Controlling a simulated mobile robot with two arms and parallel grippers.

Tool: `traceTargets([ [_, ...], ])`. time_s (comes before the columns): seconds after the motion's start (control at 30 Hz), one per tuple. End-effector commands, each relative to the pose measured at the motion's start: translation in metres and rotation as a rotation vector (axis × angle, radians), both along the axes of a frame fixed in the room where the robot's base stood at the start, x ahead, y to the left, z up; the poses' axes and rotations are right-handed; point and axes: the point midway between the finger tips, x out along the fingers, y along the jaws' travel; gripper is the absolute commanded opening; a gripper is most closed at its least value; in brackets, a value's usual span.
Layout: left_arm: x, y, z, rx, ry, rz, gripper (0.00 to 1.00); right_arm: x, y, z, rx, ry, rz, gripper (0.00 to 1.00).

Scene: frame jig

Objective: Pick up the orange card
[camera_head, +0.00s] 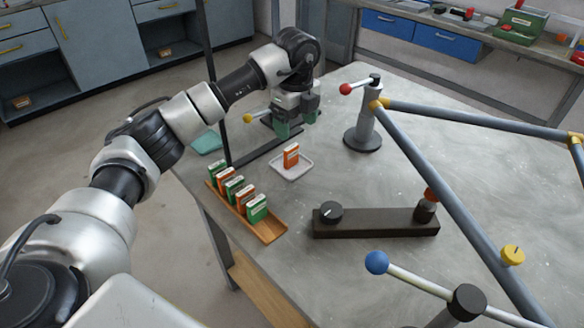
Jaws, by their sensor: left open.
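An orange card (291,156), a small block with a pale top, stands upright on a white square dish (281,175) on the grey table. Two more orange cards, one farther back (226,178) and one nearer (244,199), stand among green ones in a wooden rack (272,230) to the left of the dish. My left gripper (296,124) points down behind the dish, with its greenish fingers apart and nothing seen between them. It is apart from the orange card on the dish. My right gripper is out of view.
A dark bar with a knob (375,228) lies right of the rack. A clamp post (368,125) stands behind, and grey frame tubes (440,185) cross the right side. A thin black upright (217,110) rises left of my gripper. A teal pad (207,142) lies at the table's left edge.

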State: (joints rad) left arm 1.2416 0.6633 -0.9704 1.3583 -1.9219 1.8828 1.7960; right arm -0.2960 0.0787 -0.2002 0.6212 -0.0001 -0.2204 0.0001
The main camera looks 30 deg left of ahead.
Motion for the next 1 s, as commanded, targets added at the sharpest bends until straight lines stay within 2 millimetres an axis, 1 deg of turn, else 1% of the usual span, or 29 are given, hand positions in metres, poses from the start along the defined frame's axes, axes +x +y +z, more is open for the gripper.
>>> traceTargets([
  [0.03,0.0,0.0,-0.008,0.0,0.003,0.0,0.77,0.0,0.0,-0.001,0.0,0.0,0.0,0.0],
  [0.2,-0.001,0.001,-0.034,0.001,0.005,0.0,0.77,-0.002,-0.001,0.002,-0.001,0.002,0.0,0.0],
  [0.3,0.0,0.001,-0.046,0.0,0.004,-0.001,0.77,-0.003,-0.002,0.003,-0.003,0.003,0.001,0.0],
  [0.47,0.0,0.003,-0.056,0.002,0.003,0.001,0.77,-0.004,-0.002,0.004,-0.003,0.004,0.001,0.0],
  [0.67,0.002,0.014,-0.084,0.002,0.006,0.002,0.77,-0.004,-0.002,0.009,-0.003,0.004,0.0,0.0],
  [0.73,0.002,0.013,-0.094,0.001,0.004,0.0,0.77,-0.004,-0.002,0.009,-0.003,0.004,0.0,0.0],
  [0.83,0.002,0.013,-0.103,0.001,0.003,-0.001,0.77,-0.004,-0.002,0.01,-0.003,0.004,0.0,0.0],
  [1.0,0.003,0.013,-0.105,0.0,0.001,-0.001,0.77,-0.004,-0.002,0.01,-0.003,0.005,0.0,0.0],
])
